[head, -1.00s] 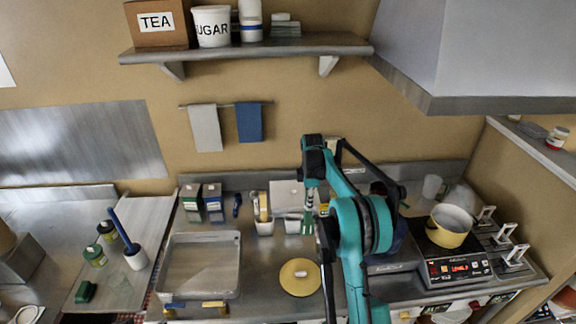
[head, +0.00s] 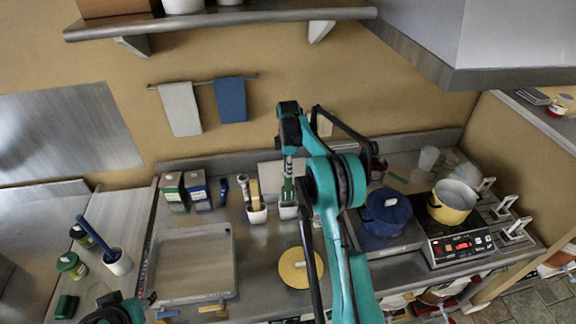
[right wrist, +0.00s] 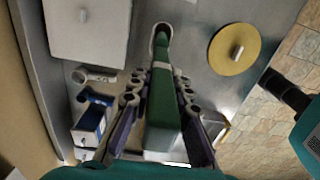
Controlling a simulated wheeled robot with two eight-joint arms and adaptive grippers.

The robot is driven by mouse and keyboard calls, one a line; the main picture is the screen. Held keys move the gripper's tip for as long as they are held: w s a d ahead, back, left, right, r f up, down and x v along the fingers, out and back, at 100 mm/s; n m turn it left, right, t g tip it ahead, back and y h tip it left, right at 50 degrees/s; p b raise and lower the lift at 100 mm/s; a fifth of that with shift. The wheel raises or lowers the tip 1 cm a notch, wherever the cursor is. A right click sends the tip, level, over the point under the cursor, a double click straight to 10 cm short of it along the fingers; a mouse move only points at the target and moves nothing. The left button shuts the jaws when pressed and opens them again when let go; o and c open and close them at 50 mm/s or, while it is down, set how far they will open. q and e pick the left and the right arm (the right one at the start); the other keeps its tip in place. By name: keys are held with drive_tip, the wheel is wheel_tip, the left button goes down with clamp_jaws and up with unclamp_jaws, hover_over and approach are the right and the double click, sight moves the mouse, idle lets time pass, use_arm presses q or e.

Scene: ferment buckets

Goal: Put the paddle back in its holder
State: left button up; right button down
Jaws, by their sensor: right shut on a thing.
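My right gripper (head: 288,178) points down, shut on the green paddle (right wrist: 163,105). In the head view the paddle (head: 288,190) hangs upright over a white cup-like holder (head: 288,212), its lower end at the mouth. In the right wrist view the paddle runs between the two fingers (right wrist: 150,90), and a pale rim (right wrist: 162,29) shows at its far end. I cannot tell how far the paddle is inside. My left arm's dark and teal end (head: 118,311) shows at the lower left; its fingers are unclear.
A second white holder (head: 257,216) with a yellowish utensil stands close on the left. A yellow lid (head: 300,271) lies in front, a metal tray (head: 231,268) to the left. A blue pot (head: 387,213) and a yellow pot (head: 452,202) stand right.

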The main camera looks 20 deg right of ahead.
sight(288, 188)
wheel_tip(288, 188, down, 3)
drive_tip(key=shift+s+r+b, duration=0.1)
drive_tip(key=shift+r+b, duration=0.1)
drive_tip(key=shift+b, duration=0.3)
wheel_tip(288, 188, down, 3)
drive_tip(key=shift+f+b, duration=0.15)
drive_tip(key=shift+b, duration=0.6)
drive_tip(key=shift+f+b, duration=1.85)
drive_tip(key=shift+f, duration=0.55)
drive_tip(key=c, duration=1.3)
unclamp_jaws()
drive_tip(key=shift+c, duration=0.2)
wheel_tip(288, 188, up, 12)
